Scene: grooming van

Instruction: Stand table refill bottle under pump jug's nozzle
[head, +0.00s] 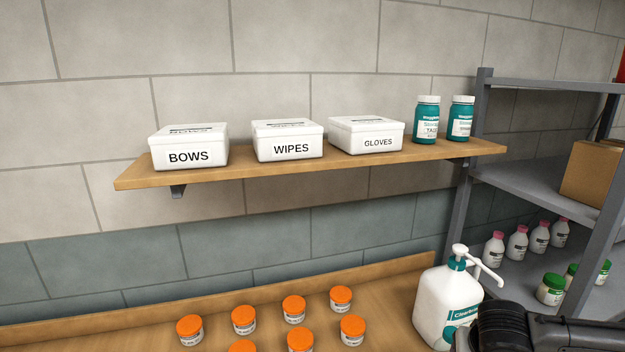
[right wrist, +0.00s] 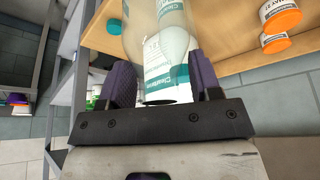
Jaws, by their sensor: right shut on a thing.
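The white pump jug (head: 442,300) with a teal label and a white pump head stands at the right end of the wooden counter. Its nozzle (head: 488,272) points right and down. My right gripper (right wrist: 163,78) is shut on a clear refill bottle (right wrist: 136,32), with a dark purple finger on each side. White and teal labelled surfaces show in and behind the bottle; I cannot tell which belong to it. In the head view my dark right wrist (head: 515,328) is beside the jug's lower right; its fingertips and the bottle are hidden there. My left gripper is not in view.
Several orange-lidded jars (head: 294,309) stand on the counter (head: 385,285) left of the jug. A grey rack (head: 520,185) with pink-capped bottles (head: 517,243) and green-lidded jars (head: 551,289) is close on the right. A wall shelf (head: 300,168) holds white boxes and teal bottles.

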